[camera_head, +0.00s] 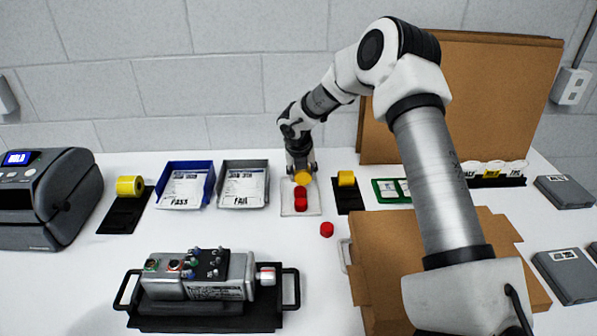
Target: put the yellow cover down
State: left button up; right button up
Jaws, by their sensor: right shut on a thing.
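The yellow cover (302,177) is a small round piece at the tip of my right gripper (301,170), which is shut on it and points down. The cover is just above a red cover (300,192) on a pale square pad (314,208). Whether the yellow cover touches the red one cannot be told. Another red piece (301,205) shows right in front of that red cover. A loose red cover (327,230) lies on the table nearer to me. My left gripper is not in view.
Blue (209,187) and grey (222,193) bins stand left of the pad. Black holders with yellow pieces (130,186) (346,178) stand either side. A grey device (202,281) sits in front on a black tray. Cardboard (372,250) lies right, under my arm.

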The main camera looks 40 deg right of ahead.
aim_at(299, 177)
jog(key=shift+w+d+f, duration=0.1)
jog(key=shift+w+d, duration=0.25)
jog(key=shift+w, duration=0.25)
jog(key=shift+w+d, duration=0.35)
jog(key=shift+w, duration=0.25)
jog(key=f+p, duration=0.2)
jog(key=f, duration=0.1)
jog(key=shift+w, duration=0.35)
jog(key=shift+d+f, duration=0.1)
jog(key=shift+f, duration=0.25)
jog(key=shift+f+b, duration=0.15)
jog(key=shift+b, duration=0.15)
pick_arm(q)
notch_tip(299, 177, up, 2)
pick_arm(e)
jog(key=o, duration=1.1)
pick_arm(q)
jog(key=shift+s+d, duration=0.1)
